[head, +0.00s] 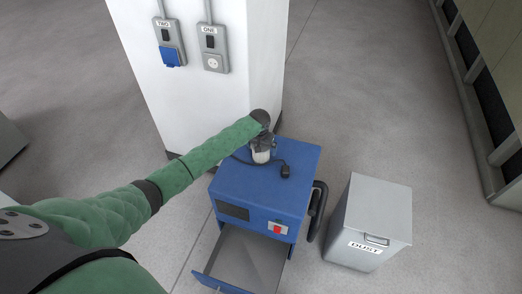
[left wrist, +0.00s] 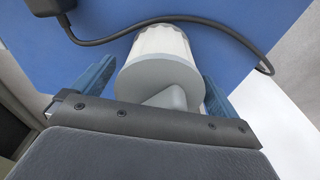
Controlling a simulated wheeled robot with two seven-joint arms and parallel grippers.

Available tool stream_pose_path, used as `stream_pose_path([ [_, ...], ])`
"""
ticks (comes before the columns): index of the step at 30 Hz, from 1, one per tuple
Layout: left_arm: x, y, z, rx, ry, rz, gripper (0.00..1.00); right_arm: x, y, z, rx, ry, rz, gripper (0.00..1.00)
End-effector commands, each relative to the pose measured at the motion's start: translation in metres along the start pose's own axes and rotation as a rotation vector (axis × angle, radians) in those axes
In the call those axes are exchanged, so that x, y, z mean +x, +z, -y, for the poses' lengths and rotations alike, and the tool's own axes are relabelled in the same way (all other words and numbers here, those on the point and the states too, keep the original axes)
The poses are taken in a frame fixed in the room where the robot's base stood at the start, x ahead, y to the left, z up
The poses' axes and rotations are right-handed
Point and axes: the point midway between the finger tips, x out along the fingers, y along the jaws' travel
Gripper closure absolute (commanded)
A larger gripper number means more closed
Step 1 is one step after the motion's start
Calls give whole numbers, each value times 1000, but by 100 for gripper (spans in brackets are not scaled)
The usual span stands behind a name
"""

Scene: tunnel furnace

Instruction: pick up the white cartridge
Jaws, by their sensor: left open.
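The white cartridge (head: 261,156) stands on top of the blue cabinet (head: 232,181), partly hidden by my left gripper in the head view. In the left wrist view the cartridge (left wrist: 162,66) shows a grey round end with a raised grip and a pale ribbed body behind. My left gripper (head: 262,148) is at the cartridge. Its open blue fingers lie on either side of it in the left wrist view (left wrist: 152,92). Whether they touch it cannot be told. My right gripper is not in view.
A black cable with a plug (head: 284,170) lies on the cabinet top. The cabinet's drawer (head: 222,284) is open. A grey dust bin (head: 374,218) stands to the right. A white pillar (head: 262,60) with two socket boxes rises behind. Open floor lies at the right.

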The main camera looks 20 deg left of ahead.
Motion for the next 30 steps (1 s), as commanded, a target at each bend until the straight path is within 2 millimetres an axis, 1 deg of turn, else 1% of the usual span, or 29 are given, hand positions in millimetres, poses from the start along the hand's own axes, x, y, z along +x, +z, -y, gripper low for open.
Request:
stream_pose_path([
  [4, 0, 0, 0, 0, 0, 0, 2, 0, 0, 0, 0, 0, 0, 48],
  [12, 0, 0, 0, 0, 0, 0, 54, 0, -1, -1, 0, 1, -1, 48],
  [20, -1, 0, 0, 0, 1, -1, 54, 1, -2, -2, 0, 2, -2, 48],
  [25, -7, 7, 0, 1, 2, -2, 54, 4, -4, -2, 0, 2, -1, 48],
  [26, -10, 9, 0, 1, 2, -2, 54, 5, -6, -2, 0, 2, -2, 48],
  [28, -17, 15, 0, 2, 1, -3, 54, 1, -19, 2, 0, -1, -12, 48],
  [30, -23, 28, 0, 1, 2, -1, 54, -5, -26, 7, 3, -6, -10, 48],
])
